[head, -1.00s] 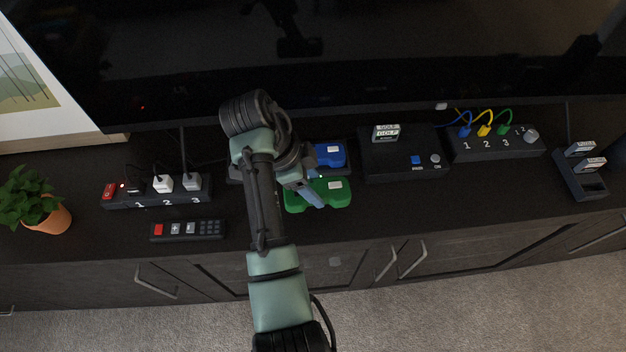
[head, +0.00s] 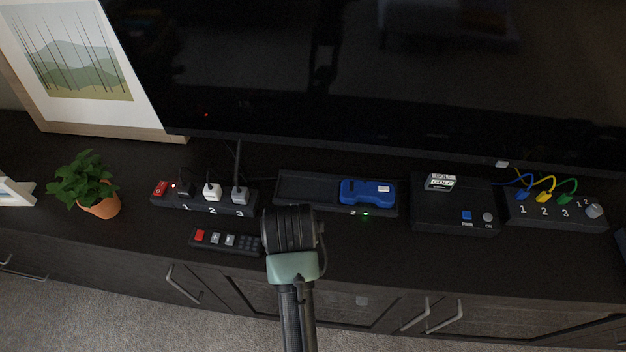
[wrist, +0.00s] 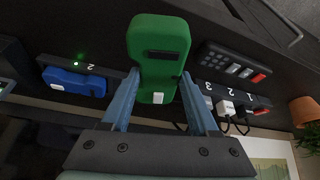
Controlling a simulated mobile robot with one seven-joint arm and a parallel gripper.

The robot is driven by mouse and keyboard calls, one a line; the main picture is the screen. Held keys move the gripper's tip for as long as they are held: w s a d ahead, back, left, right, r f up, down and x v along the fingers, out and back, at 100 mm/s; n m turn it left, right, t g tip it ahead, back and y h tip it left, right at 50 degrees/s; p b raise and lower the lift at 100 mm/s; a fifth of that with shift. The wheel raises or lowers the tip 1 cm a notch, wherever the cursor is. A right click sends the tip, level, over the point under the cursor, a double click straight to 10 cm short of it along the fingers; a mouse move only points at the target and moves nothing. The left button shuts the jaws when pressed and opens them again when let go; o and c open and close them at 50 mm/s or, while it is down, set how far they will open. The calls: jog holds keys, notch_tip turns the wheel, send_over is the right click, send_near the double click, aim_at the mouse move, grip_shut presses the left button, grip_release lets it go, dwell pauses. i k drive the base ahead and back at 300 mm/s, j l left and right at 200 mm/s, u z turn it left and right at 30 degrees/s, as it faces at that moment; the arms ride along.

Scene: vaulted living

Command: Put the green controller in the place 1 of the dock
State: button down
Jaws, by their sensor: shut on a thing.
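The green controller (wrist: 160,48) is between the two fingers of my gripper (wrist: 155,100) in the wrist view, and my gripper is shut on it. It is held up in front of the cabinet top. In the head view my arm hides the controller and the fingers. The dock (head: 310,182) is a long dark tray at the back of the cabinet top. A blue controller (head: 367,191) lies in its right part, beside a lit green light; it also shows in the wrist view (wrist: 74,82), near a "2". The left part of the dock is empty.
A power strip (head: 230,208) with plugs stands left of the dock, and a remote (head: 225,241) lies before it. A console box (head: 455,205) and a cable hub (head: 556,210) stand to the right. The large screen (head: 400,80) rises behind. A plant (head: 97,200) is at left.

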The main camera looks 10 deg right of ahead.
aim_at(306, 190)
jog(key=i+j+z, duration=0.25)
jog(key=j+z, duration=0.25)
jog(key=j, duration=0.15)
jog(key=i+j+z, duration=0.15)
jog(key=j+z, duration=0.4)
jog(key=j, duration=0.2)
jog(key=i, duration=0.05)
